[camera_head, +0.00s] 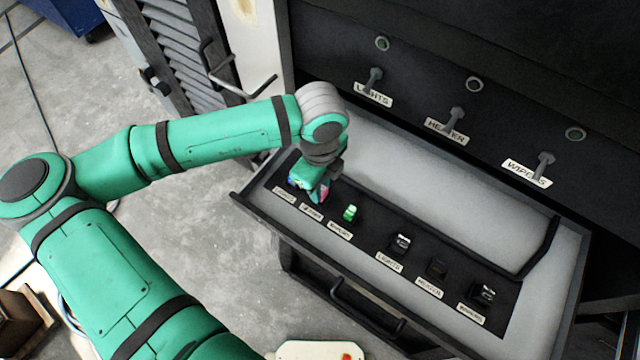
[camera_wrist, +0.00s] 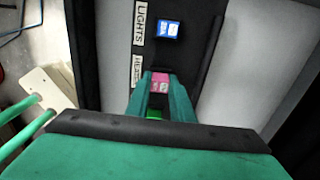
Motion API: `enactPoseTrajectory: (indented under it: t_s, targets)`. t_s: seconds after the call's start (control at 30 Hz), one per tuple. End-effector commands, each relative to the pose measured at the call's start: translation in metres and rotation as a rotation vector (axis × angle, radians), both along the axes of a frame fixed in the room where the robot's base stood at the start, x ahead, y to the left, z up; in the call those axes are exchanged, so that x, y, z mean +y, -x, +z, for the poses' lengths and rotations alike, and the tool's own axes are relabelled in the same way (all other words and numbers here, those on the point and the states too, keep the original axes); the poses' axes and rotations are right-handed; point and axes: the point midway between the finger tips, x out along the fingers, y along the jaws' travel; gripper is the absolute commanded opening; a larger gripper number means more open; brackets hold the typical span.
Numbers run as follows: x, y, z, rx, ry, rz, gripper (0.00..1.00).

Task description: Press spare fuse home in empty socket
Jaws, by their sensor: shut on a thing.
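My gripper (camera_head: 321,196) points down over the left part of the fuse strip (camera_head: 375,230) in the open drawer. Its fingers are shut on a pink fuse (camera_wrist: 160,80), seen between the fingertips in the wrist view. The pink fuse sits at the strip's second place, beside a label starting "HE" (camera_wrist: 138,71). A blue fuse (camera_wrist: 169,30) stands in the place beside the LIGHTS label (camera_wrist: 139,23). A green fuse (camera_head: 350,213) stands in the third place. The fingers hide the socket under the pink fuse, so I cannot tell how deep it sits.
Three dark pieces (camera_head: 400,242) stand along the strip's right half. The grey drawer (camera_head: 540,300) has a raised dark rail behind the strip. Above it a dark panel carries lever switches (camera_head: 457,116) and round lamps. A pale plate with a red spot (camera_head: 318,350) lies in front.

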Motion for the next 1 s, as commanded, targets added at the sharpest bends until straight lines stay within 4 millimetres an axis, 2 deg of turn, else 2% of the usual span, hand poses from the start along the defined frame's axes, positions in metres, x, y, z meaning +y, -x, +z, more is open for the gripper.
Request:
enactPoseTrajectory:
  t_s: [1.0]
  targets:
    - [0.0001, -0.0001, -0.009, 0.0, 0.0, 0.0, 0.0]
